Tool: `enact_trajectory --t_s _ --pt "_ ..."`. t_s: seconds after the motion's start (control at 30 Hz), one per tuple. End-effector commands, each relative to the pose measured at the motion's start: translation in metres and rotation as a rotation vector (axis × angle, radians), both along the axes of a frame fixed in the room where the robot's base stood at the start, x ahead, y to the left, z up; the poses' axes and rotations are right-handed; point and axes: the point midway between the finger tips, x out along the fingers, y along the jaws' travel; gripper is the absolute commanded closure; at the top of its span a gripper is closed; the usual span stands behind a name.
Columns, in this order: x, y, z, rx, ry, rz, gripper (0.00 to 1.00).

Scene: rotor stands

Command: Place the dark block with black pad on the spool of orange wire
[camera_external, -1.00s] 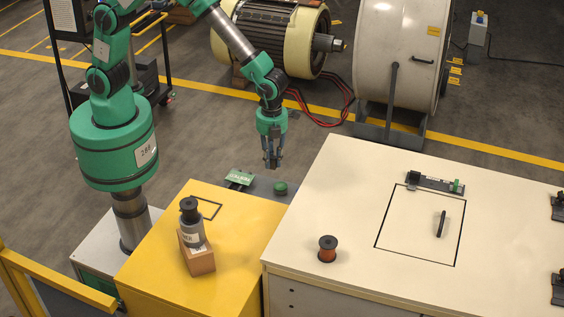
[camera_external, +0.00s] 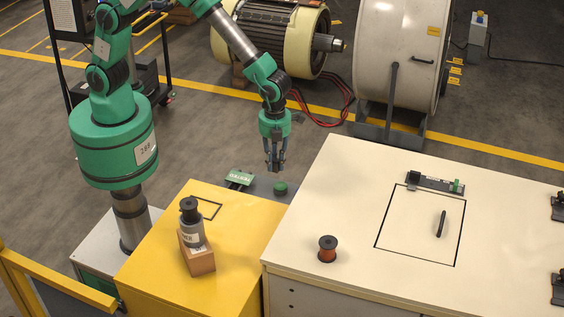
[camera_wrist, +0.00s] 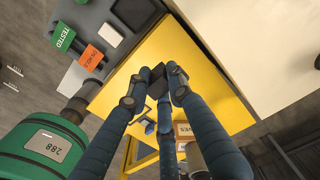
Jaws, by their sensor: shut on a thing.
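My gripper (camera_external: 275,166) hangs in the air above the back right of the yellow bench, fingers pointing down. In the wrist view its blue fingers (camera_wrist: 156,88) are closed around a small dark block (camera_wrist: 158,81). The fingers hide much of the block, and I cannot make out its black pad. In the external view the block is too small and dark to tell from the fingertips. The spool of orange wire (camera_external: 327,254) stands upright on the cream bench near its left edge, with dark flanges. My gripper is behind it, to its left, and apart from it.
The yellow bench (camera_external: 245,260) carries a brown box (camera_external: 201,262) with a grey and black cylinder (camera_external: 191,226) on it. The cream bench (camera_external: 330,200) has a black outlined square, a dark handle-like piece (camera_external: 441,224) and a fixture (camera_external: 435,183). Its surface around the spool is clear.

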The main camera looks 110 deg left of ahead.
Motion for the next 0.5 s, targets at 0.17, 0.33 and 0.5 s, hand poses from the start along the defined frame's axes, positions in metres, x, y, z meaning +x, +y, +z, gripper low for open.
enact_trajectory --t_s 0.17,0.33,0.5 --pt "0.025 -0.030 0.014 0.000 -0.002 -0.119 1.00" --pt "0.049 -0.066 0.027 0.000 -0.002 -0.257 1.00" --pt "0.070 -0.104 0.037 0.000 -0.001 -0.397 1.00"
